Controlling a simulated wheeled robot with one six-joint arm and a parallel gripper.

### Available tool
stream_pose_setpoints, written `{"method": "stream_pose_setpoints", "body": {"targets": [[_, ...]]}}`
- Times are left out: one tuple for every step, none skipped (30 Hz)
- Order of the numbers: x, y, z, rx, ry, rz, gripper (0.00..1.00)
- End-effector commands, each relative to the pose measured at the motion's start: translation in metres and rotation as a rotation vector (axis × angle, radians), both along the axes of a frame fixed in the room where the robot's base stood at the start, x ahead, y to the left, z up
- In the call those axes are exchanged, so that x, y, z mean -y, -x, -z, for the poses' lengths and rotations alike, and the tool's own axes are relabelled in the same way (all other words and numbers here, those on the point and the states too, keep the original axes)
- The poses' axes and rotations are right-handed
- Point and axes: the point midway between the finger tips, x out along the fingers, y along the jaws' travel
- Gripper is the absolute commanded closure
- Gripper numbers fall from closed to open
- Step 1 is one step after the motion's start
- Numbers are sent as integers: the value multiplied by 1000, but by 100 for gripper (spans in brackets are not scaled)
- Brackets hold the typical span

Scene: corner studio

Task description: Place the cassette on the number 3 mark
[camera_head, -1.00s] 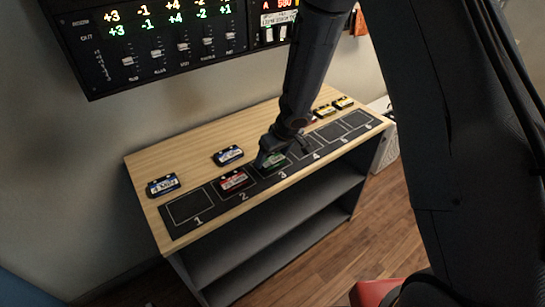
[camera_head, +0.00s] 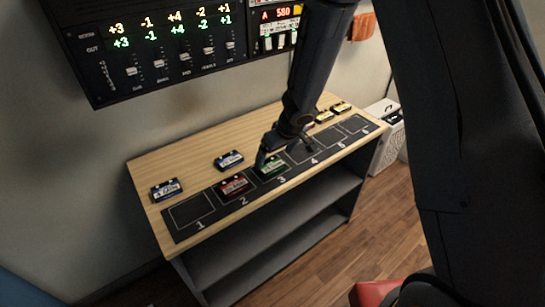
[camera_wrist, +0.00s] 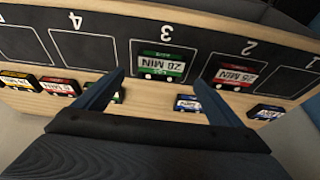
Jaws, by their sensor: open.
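A green cassette (camera_head: 273,165) lies flat within the outlined square of the number 3 mark (camera_head: 281,180). In the wrist view the green cassette (camera_wrist: 163,65) sits below the upside-down 3 (camera_wrist: 167,30), its label reading "28 MIN". My gripper (camera_head: 280,152) is just above and behind it, pointing down. In the wrist view the two fingers of my gripper (camera_wrist: 158,80) are spread apart with nothing between them, and the cassette lies beyond their tips.
A red cassette (camera_head: 234,185) lies on mark 2. Mark 1 (camera_head: 192,210) is empty. Two blue cassettes (camera_head: 166,189) (camera_head: 229,160) lie on the wood behind the black strip. Red and yellow cassettes (camera_wrist: 18,80) lie behind marks 4 and beyond. A mixer panel hangs on the wall (camera_head: 165,45).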

Motion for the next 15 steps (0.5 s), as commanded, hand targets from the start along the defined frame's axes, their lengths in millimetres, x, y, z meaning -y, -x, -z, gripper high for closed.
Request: {"method": "stream_pose_setpoints", "body": {"targets": [[2, 4, -14, 2, 1, -1, 10], [3, 6, -19, 2, 1, -1, 10], [5, 8, -25, 1, 0, 0, 10], [6, 10, -30, 2, 1, -1, 10], [7, 11, -34, 1, 0, -1, 10], [8, 13, -40, 1, -1, 0, 10], [9, 14, -44, 1, 0, -1, 10], [10, 16, -47, 1, 0, -2, 10], [11, 18, -52, 0, 0, -1, 10], [12, 19, -54, 0, 0, 0, 10], [12, 20, -57, 0, 0, -1, 10], [13, 21, -60, 0, 0, -1, 10], [14, 21, -61, 0, 0, -1, 10], [14, 22, -63, 0, 0, -1, 10], [14, 22, -65, 0, 0, -1, 10]]}}
